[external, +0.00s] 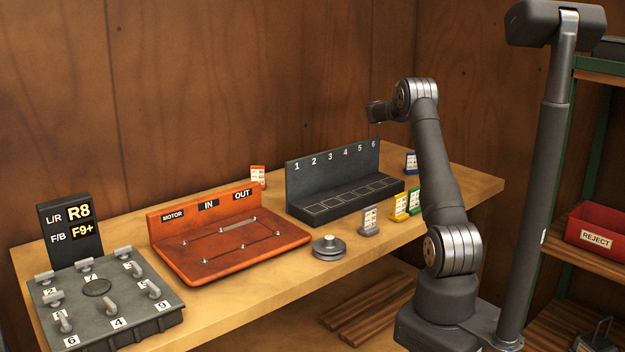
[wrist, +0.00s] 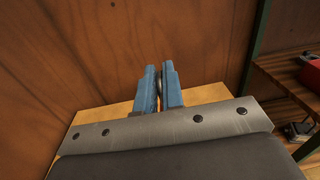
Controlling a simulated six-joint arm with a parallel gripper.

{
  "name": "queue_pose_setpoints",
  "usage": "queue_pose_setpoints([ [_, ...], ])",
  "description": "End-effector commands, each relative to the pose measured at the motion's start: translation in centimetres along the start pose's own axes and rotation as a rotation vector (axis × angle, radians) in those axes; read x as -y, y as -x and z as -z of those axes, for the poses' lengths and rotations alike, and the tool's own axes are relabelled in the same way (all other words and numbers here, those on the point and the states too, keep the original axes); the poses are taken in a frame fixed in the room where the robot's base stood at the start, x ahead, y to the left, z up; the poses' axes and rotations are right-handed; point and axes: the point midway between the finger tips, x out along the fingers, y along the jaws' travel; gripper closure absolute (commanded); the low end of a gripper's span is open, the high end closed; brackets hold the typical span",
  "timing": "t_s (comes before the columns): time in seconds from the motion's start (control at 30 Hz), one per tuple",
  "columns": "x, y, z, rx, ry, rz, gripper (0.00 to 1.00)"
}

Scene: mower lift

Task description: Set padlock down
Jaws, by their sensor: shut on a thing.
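My gripper (wrist: 160,82) has two blue jaws, shut on a narrow thing, apparently the padlock (wrist: 159,88). Only a grey rounded edge and a small orange patch show between the jaws, so most of it is hidden. In the external view my gripper (external: 374,112) is raised above the back right of the bench, pointing left and away from the camera. The padlock cannot be made out there. In the wrist view the wooden bench top (wrist: 205,95) lies below the jaws.
A black rack numbered 1 to 6 (external: 345,195), an orange-red tray (external: 215,263), a grey pulley (external: 328,247) and small coloured tag stands (external: 400,206) occupy the bench. A grey switch box (external: 105,300) stands at left. A red REJECT bin (external: 596,237) sits on right shelving. A wooden wall (external: 200,90) closes the back.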

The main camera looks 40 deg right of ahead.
Motion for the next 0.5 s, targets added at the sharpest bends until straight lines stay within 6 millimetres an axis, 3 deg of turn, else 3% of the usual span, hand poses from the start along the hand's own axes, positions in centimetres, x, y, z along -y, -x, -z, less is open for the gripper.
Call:
queue_pose_setpoints([
  [0.03, 1.8, -2.6, 0.2, -0.002, -0.006, 0.042, 1.00],
  [0.2, 6.9, -9.4, 0.6, -0.007, -0.024, 0.153, 1.00],
  [0.3, 9.5, -12.2, 0.8, -0.010, -0.032, 0.202, 1.00],
  [0.5, 13.2, -15.9, 1.1, -0.011, -0.043, 0.268, 1.00],
])
